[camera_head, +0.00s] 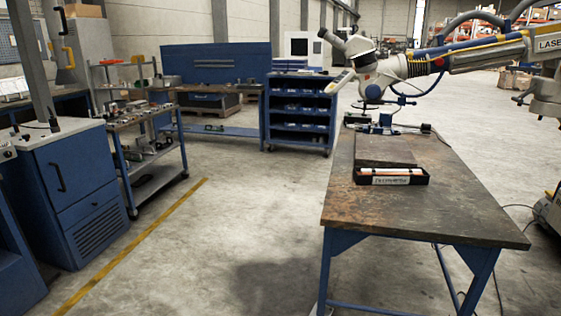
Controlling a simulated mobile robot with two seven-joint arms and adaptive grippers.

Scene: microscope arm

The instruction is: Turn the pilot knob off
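A white and grey microscope head (365,62) hangs over the far end of the workbench, carried by a thick jointed arm (480,55) that comes in from the right. The arm has a blue stripe, a yellow part and lettering that reads "LASE", cut off at the picture edge. I cannot make out the pilot knob; it is too small or hidden at this distance. Neither of my grippers is in view.
A wooden workbench (450,218) with blue legs stands at the right, bearing a black tray (392,181). A blue cabinet (75,195), shelf trolley (150,165) and blue cart (300,112) stand left and behind. The concrete floor between is clear, with a yellow line (140,240).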

